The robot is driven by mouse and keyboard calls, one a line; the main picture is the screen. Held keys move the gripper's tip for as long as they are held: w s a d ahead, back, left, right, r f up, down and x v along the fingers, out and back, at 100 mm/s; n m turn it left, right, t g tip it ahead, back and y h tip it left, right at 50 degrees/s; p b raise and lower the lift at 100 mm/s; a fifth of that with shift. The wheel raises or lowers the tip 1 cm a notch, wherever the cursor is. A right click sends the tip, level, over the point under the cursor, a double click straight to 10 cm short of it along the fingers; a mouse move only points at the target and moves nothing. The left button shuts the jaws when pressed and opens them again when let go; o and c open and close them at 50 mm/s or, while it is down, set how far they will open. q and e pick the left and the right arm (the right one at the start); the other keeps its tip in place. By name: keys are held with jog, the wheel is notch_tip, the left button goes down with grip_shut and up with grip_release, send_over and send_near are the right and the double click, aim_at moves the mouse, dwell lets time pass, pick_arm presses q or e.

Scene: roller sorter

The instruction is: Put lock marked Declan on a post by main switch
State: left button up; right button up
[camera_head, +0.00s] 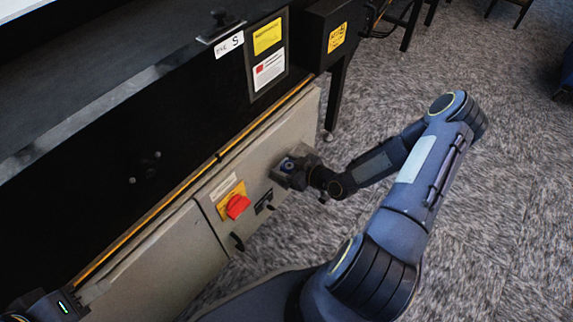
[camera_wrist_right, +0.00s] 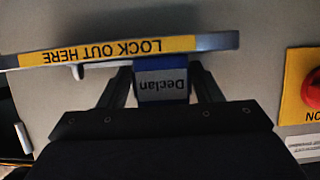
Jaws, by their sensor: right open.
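The lock marked Declan (camera_wrist_right: 162,82) has a grey-white face and a blue edge, and its label reads upside down in the right wrist view. It sits directly below the yellow LOCK OUT HERE strip (camera_wrist_right: 105,50), and whether it hangs on a post there is hidden. My right gripper (camera_wrist_right: 163,88) is open, with a finger on each side of the lock. In the head view the right gripper (camera_head: 297,172) is at the grey panel, right of the red main switch (camera_head: 237,206). The switch shows at the right edge of the wrist view (camera_wrist_right: 314,90). A small bare post (camera_wrist_right: 78,72) sticks out under the strip.
The grey cabinet panel (camera_head: 150,262) runs under the black machine side (camera_head: 110,155). Part of my left arm shows at the bottom left, its fingers out of sight. A black handle (camera_head: 237,241) sits below the switch. Carpeted floor (camera_head: 470,190) to the right is open.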

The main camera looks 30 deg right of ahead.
jog(key=shift+a+r, duration=0.15)
jog(key=shift+a, duration=0.3)
jog(key=shift+s+d+r, duration=0.1)
jog(key=shift+s, duration=0.05)
jog(key=p+v, duration=0.2)
jog(key=v, duration=0.5)
jog(key=shift+s+d, duration=0.25)
jog(key=shift+d, duration=0.15)
